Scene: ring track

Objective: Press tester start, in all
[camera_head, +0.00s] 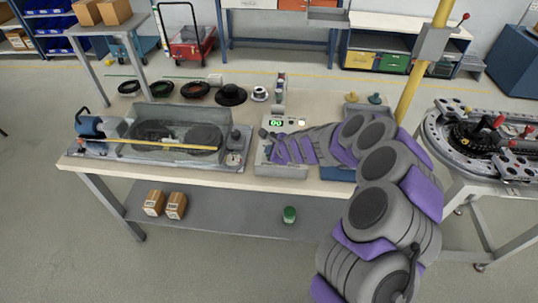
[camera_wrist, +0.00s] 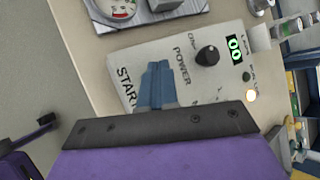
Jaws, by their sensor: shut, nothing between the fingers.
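The tester is a light grey box (camera_wrist: 219,68) on the workbench, with a black POWER knob (camera_wrist: 207,55), START lettering and a green lit display (camera_wrist: 235,48). In the head view the tester (camera_head: 283,171) sits right of the middle of the bench, its green display lit. My gripper (camera_wrist: 157,68) is shut and empty, its blue fingers over the panel beside the START lettering. The start button itself is hidden behind the fingers. I cannot tell whether the fingertips touch the panel. In the head view my arm covers the tester's right side and the fingers are hard to make out.
A clear-covered fixture (camera_head: 180,135) with a yellow bar stands left of the tester. Black rings and a spool (camera_head: 230,95) lie along the bench's back. A yellow post (camera_head: 424,60) rises at the right. A round metal fixture (camera_head: 480,140) sits on another table there.

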